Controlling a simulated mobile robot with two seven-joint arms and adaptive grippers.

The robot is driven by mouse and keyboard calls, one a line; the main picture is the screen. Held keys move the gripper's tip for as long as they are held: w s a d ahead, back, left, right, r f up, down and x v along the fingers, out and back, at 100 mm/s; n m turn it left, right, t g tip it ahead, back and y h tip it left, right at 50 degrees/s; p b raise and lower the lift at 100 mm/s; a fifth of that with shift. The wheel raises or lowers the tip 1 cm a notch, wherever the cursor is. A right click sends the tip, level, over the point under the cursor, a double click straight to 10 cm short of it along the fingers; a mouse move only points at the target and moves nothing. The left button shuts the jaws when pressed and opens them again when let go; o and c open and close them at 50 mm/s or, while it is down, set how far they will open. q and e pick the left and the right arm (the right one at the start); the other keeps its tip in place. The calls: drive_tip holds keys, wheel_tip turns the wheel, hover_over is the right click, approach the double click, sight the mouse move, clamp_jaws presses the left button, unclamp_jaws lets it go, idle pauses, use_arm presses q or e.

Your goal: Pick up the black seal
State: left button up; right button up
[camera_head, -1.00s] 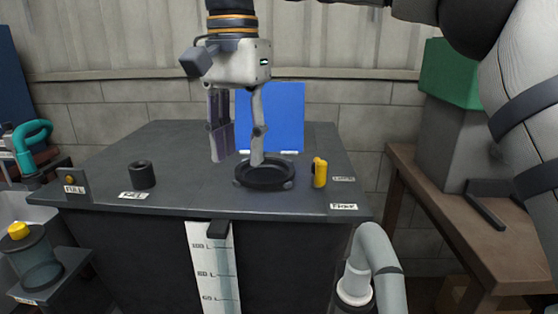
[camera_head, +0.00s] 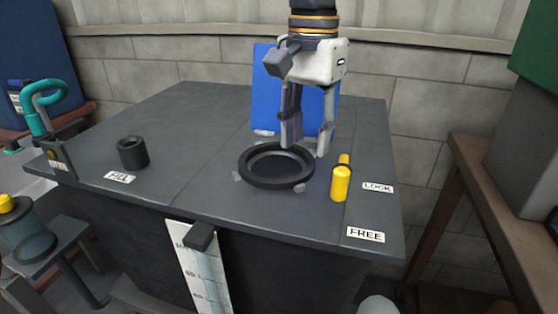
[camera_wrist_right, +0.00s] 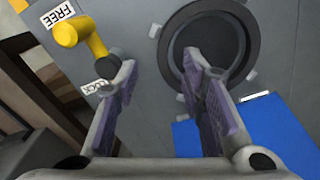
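A black ring (camera_head: 276,184), which looks like the black seal, lies flat on the dark grey tabletop around a dark round recess. Small light tabs show at its outer edge. My right gripper (camera_head: 307,145) hangs fingers-down over the ring's right rear side, with its two fingers apart and nothing between them. In the right wrist view, the ring (camera_wrist_right: 255,35) is at top centre-right, and one finger overlaps its near edge in the picture. Whether that finger touches it, I cannot tell. My left gripper is not in view.
A yellow lever (camera_head: 340,183) stands close to the ring's right, by the LOCK (camera_head: 378,187) and FREE (camera_head: 366,234) labels. A blue panel (camera_head: 265,90) is behind the gripper. A short black cylinder (camera_head: 132,153) stands at left by the FILL label. The tabletop between is clear.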

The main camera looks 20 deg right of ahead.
sight(305, 172)
drive_tip(key=f, duration=0.6)
drive_tip(key=shift+w+d+f, duration=0.15)
drive_tip(key=shift+w, duration=0.2)
clamp_jaws()
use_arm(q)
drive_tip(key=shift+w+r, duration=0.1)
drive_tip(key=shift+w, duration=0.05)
